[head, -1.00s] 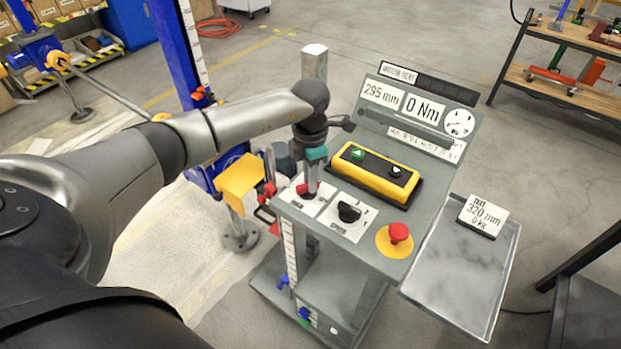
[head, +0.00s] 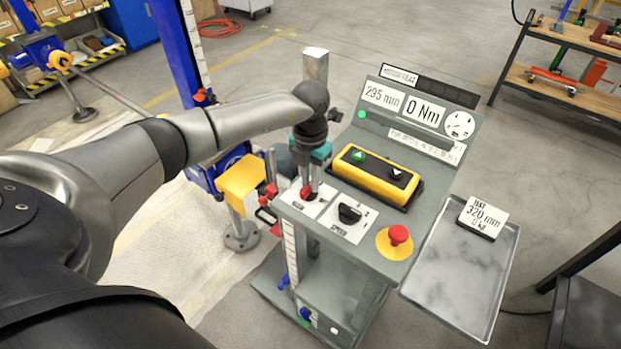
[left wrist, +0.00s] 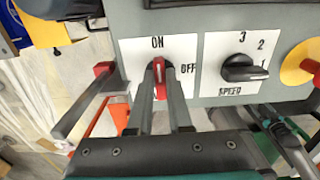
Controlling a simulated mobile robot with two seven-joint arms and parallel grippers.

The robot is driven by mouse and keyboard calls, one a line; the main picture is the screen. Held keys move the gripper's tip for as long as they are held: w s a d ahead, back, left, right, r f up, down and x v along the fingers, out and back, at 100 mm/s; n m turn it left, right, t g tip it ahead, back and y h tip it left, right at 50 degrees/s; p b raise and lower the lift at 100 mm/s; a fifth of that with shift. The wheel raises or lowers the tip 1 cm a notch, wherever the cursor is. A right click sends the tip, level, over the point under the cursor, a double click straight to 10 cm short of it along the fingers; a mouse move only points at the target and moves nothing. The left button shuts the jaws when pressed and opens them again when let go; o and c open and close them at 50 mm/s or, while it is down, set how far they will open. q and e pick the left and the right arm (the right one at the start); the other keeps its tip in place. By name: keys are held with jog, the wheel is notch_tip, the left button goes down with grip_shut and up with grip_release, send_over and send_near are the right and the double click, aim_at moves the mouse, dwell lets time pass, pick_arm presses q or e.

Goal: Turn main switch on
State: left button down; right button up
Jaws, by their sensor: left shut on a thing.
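The main switch is a red knob (left wrist: 160,82) on a white plate marked ON at the top and OFF at the right. Its handle points up toward ON in the left wrist view. In the head view the red knob (head: 307,192) sits at the left of the grey console (head: 375,225). My left gripper (left wrist: 160,88) is shut on the knob, with one finger on each side of it. The left gripper (head: 309,183) also shows in the head view, coming down on the switch. A small green lamp (head: 362,114) shows on the console's upright panel. My right gripper is not in view.
A black speed knob (head: 349,213) is right of the switch, with a red emergency button (head: 398,233) beyond it. A yellow button box (head: 377,174) is behind. A metal tray (head: 455,275) adjoins the console's right side. A yellow block (head: 241,178) stands close left.

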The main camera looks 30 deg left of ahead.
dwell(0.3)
pick_arm(q)
jog(key=c, duration=0.8)
grip_release()
jog(key=shift+c, duration=0.2)
jog(key=shift+r, duration=0.15)
notch_tip(320, 180, up, 15)
jog(key=b, duration=0.1)
